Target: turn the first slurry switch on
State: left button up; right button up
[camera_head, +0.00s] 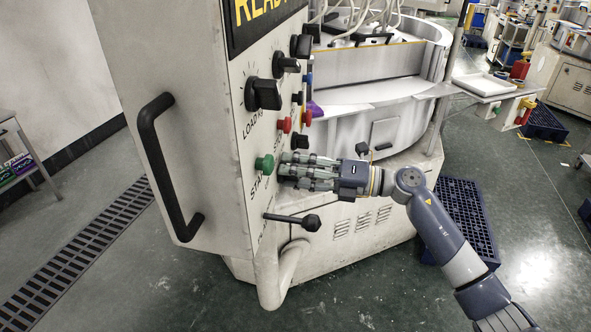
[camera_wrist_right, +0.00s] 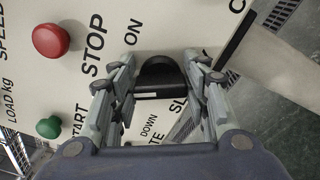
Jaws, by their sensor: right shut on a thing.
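The slurry switch (camera_wrist_right: 160,74) is a black rotary knob on the pale panel, with "ON" and a partly covered label starting "SL" beside it in the right wrist view. My right gripper (camera_wrist_right: 163,68) has its two fingers on either side of this knob, shut on it. Its exact pointer direction is hard to tell. In the head view my right gripper (camera_head: 287,169) reaches the panel from the right, beside the green START button (camera_head: 264,165), and hides the knob. My left gripper is not in view.
The panel also carries a red STOP button (camera_wrist_right: 51,40), a black load knob (camera_head: 264,94) and several other knobs. Below the gripper a black lever (camera_head: 296,221) sticks out. A black handle (camera_head: 160,165) is on the panel's left.

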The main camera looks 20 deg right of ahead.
jog(key=m+p, duration=0.4)
jog(key=m, duration=0.1)
jog(key=shift+m, duration=0.3)
jog(key=m+p, duration=0.3)
jog(key=shift+f, duration=0.1)
jog(key=shift+f+m+p, duration=0.25)
jog(key=shift+m+p, duration=0.5)
jog(key=shift+m, duration=0.65)
jog(key=o, duration=1.1)
jog(key=shift+c, duration=0.2)
jog(key=shift+d, duration=0.1)
jog(key=v, duration=1.2)
